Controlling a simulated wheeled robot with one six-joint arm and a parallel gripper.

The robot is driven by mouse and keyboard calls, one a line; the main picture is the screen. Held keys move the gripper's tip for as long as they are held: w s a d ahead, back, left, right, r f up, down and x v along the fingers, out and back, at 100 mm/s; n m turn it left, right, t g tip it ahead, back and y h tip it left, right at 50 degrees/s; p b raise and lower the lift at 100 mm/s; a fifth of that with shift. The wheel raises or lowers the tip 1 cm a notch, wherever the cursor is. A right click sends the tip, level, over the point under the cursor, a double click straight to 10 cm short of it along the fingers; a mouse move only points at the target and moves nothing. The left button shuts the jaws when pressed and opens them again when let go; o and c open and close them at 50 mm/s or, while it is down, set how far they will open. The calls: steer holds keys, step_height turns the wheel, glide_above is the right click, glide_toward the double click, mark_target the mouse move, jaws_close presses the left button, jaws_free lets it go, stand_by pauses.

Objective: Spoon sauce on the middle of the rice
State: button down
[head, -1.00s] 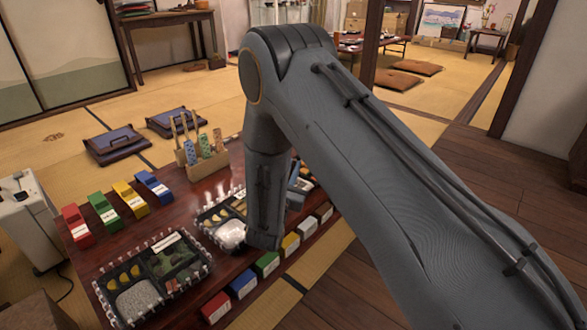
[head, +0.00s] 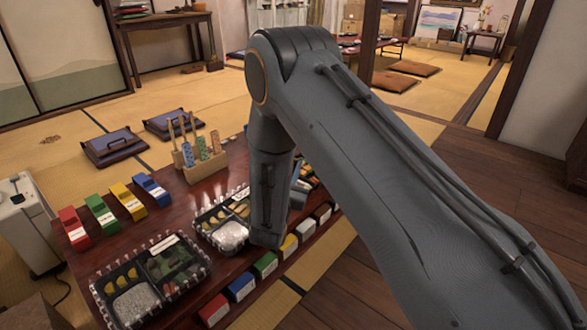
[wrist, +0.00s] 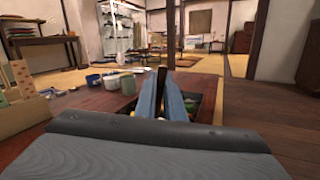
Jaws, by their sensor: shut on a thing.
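My gripper (wrist: 166,100) is shut on a slim dark handle (wrist: 162,78) that stands upright between its blue-grey fingers in the wrist view. It is probably a spoon; its lower end is hidden. Rice (head: 230,237) lies in the middle lunch box (head: 203,236), partly behind my arm in the head view. More rice (head: 135,303) lies in the left lunch box (head: 205,262). In the wrist view the fingers are over or in front of a dark box (wrist: 206,104); I cannot tell how high. I cannot make out the sauce.
A wooden stand (head: 205,168) holds several upright utensils. Coloured blocks, such as a red one (head: 73,229) and a green one (head: 265,264), line both table edges. The wrist view shows a green cup (wrist: 127,84) and a white bowl (wrist: 110,80). Bare table (head: 165,218) shows between the left blocks and boxes.

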steer(key=shift+w+d, duration=0.35)
steer(key=shift+w, duration=0.1)
steer(key=shift+w+d, duration=0.35)
steer(key=shift+w, duration=0.15)
stand_by(0.4)
step_height(320, 180, up, 7)
steer(key=p, duration=0.4)
stand_by(0.4)
